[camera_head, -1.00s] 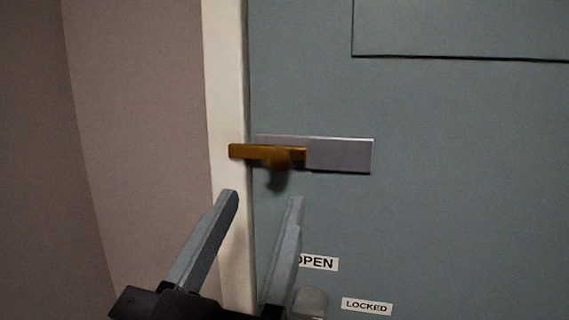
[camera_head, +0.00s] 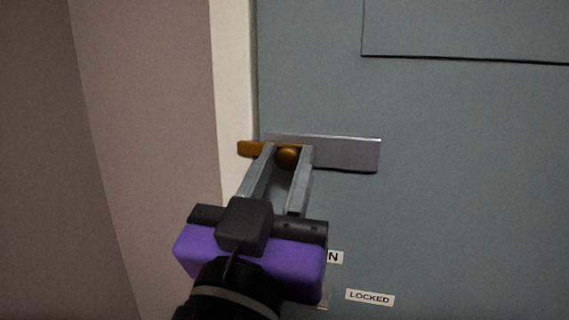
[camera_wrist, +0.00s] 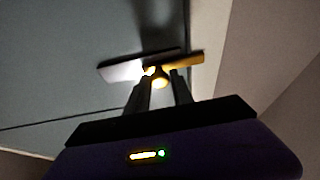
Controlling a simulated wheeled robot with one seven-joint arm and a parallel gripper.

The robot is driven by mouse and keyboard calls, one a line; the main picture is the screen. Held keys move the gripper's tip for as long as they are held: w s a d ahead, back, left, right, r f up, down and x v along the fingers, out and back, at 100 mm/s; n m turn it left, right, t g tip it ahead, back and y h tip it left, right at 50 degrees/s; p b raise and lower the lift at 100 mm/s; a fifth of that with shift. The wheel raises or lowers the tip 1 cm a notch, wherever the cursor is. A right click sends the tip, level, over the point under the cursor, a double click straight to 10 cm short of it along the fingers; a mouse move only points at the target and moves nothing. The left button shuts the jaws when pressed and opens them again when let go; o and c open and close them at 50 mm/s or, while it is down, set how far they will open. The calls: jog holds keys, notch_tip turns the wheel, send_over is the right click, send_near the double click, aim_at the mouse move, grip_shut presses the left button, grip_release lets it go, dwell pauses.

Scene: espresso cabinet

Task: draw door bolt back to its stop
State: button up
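The door bolt is an orange bar (camera_head: 248,149) with a round knob (camera_head: 288,155), set on a grey metal plate (camera_head: 350,154) on the blue-grey door. Its left end reaches over the pale door frame. My gripper (camera_head: 287,152) has one finger on each side of the knob, left and right. The fingers are apart, with slight gaps to the knob showing; contact cannot be made out. In the wrist view the knob (camera_wrist: 160,82) shows between the two fingertips (camera_wrist: 161,78), and the bar (camera_wrist: 187,61) runs to the right behind them.
The pale door frame (camera_head: 233,70) and a brownish wall (camera_head: 150,130) stand to the left. The door right of the plate is clear.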

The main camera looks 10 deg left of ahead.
grip_shut()
dwell(1.1)
